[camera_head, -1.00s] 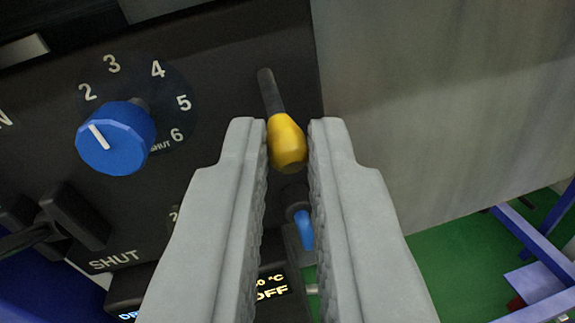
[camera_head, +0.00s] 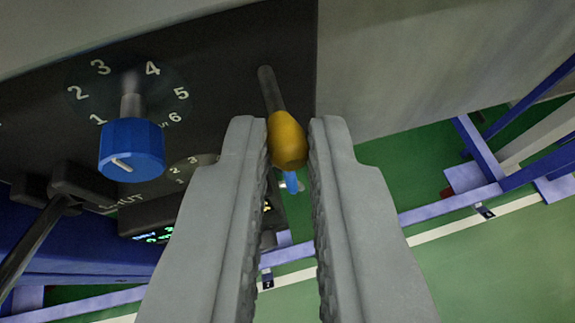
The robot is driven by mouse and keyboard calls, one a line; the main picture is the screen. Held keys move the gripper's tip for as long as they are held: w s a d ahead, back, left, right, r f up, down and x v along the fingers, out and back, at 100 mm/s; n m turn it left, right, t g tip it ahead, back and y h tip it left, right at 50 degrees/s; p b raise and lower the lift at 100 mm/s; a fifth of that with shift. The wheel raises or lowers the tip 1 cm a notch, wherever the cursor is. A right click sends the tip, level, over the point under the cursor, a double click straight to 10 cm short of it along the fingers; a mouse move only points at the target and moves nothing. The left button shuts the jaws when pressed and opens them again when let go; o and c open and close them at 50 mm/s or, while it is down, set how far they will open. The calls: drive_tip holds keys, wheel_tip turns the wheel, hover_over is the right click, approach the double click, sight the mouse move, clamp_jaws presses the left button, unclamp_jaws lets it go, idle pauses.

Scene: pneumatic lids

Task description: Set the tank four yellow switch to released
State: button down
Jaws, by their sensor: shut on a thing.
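The yellow switch (camera_head: 287,139) has a yellow bulb tip on a dark metal stem that comes out of the black panel (camera_head: 225,75). My gripper (camera_head: 286,130) is shut on the yellow tip, with one finger on each side of it near the fingertips. The stem slants down and to the right from the panel. No label for the tank or for the switch's positions can be read near it.
A blue dial (camera_head: 131,149) with numbers around it stands out from the panel on the left. A blue-tipped switch (camera_head: 291,182) shows below the yellow tip, between my fingers. A dark lever (camera_head: 45,215) sticks out at lower left. A grey wall (camera_head: 420,60) is at right.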

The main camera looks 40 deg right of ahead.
drive_tip(key=shift+w+d+r+g+y, duration=0.1)
drive_tip(key=shift+w+r+g+y, duration=0.1)
drive_tip(key=shift+r+g+y, duration=0.7)
drive_tip(key=shift+g, duration=0.3)
drive_tip(key=c, duration=1.5)
unclamp_jaws()
drive_tip(key=shift+f, duration=0.1)
drive_tip(key=v, duration=1.7)
drive_tip(key=shift+s, duration=0.1)
drive_tip(key=shift+r, duration=0.3)
